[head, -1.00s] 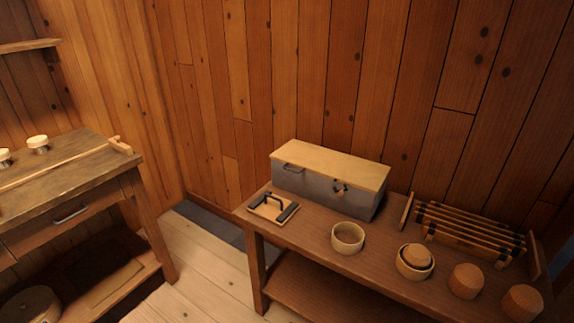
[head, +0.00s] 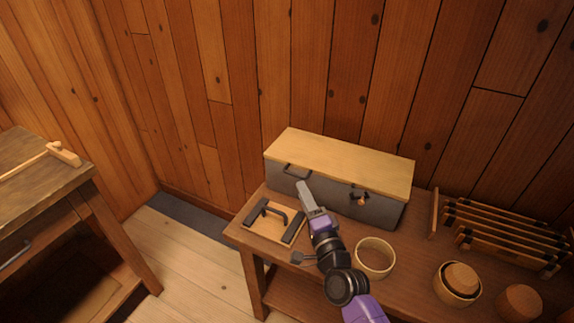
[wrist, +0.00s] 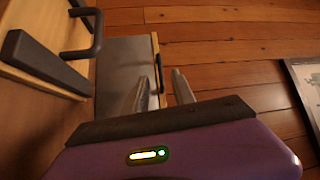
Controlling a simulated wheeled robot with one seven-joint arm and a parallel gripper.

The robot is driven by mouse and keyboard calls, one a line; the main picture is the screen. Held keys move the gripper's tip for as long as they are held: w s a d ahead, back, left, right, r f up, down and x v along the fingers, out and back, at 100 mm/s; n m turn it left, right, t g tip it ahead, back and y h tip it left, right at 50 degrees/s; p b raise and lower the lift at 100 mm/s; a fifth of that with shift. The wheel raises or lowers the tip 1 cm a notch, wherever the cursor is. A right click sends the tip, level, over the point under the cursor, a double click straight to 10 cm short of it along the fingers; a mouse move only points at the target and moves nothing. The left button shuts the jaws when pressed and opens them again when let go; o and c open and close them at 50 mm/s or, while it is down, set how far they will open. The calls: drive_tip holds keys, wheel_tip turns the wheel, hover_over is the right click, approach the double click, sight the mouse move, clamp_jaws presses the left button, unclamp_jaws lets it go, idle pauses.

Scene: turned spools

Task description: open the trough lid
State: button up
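The trough (head: 338,190) is a grey box at the back of the bench, and its pale wooden lid (head: 340,158) lies flat and shut on top. A dark handle (head: 296,171) sits at the left of the lid's front edge. A dark latch with a small wooden peg (head: 360,198) is on the front. My gripper (head: 303,187) is in front of the trough's left part, near the handle. The handle (wrist: 160,75) shows by the fingertips; contact is unclear.
A wooden board with a dark handle (head: 270,220) lies left of my gripper. A pale bowl (head: 375,258), a bowl holding a wooden piece (head: 458,284) and a slatted rack (head: 508,235) stand to the right. The plank wall rises close behind the trough.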

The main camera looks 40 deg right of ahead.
sight(294, 174)
drive_tip(key=shift+m, duration=0.4)
drive_tip(key=shift+x, duration=3.85)
drive_tip(key=shift+c, duration=0.4)
clamp_jaws()
drive_tip(key=shift+r, duration=0.1)
